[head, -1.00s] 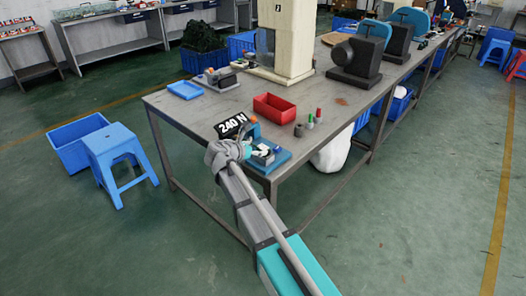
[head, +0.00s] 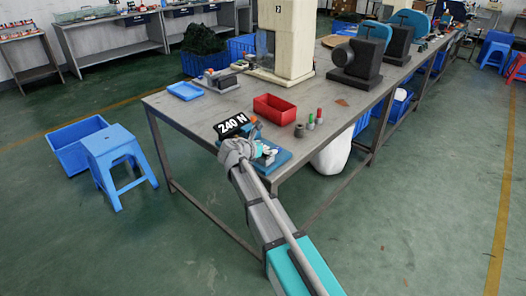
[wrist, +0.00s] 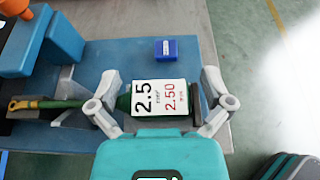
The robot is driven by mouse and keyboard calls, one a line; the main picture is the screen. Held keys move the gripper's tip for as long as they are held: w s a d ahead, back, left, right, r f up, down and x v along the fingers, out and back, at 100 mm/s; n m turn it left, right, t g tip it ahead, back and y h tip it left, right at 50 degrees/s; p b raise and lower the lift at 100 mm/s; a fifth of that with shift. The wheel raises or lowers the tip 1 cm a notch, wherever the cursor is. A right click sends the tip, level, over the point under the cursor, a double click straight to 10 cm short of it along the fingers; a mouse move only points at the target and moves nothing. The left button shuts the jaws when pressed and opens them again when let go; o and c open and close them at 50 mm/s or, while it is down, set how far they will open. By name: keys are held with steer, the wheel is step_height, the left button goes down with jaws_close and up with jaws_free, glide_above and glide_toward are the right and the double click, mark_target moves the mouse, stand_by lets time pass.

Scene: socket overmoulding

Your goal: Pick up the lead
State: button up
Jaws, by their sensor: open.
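The lead (wrist: 68,104) lies across the blue fixture plate in the wrist view, a green length with a brass-coloured end at the left. Its right part carries a white tag (wrist: 158,97) reading 2.5 and 2.50. My gripper (wrist: 160,82) is open, with one finger on each side of the tagged part. I cannot tell whether the fingers touch it. In the head view my gripper (head: 262,150) is over the blue fixture (head: 283,158) at the bench corner, and the lead is too small to make out.
A small blue block (wrist: 166,49) sits beyond the tag. A blue upright with an orange knob (wrist: 15,7) stands at the upper left. A 240 N display (head: 231,125), a red bin (head: 274,107) and several small coloured parts (head: 311,120) stand nearby on the bench (head: 210,107).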

steer(key=c, duration=1.2)
steer(key=shift+r, duration=0.2)
steer(key=shift+c, duration=0.2)
steer(key=shift+r+p, duration=0.75)
steer(key=shift+p, duration=0.2)
steer(key=s+d+r+p, duration=0.2)
steer(key=s+r+p, duration=0.9)
steer(key=s, duration=0.2)
steer(key=shift+s+d, duration=0.35)
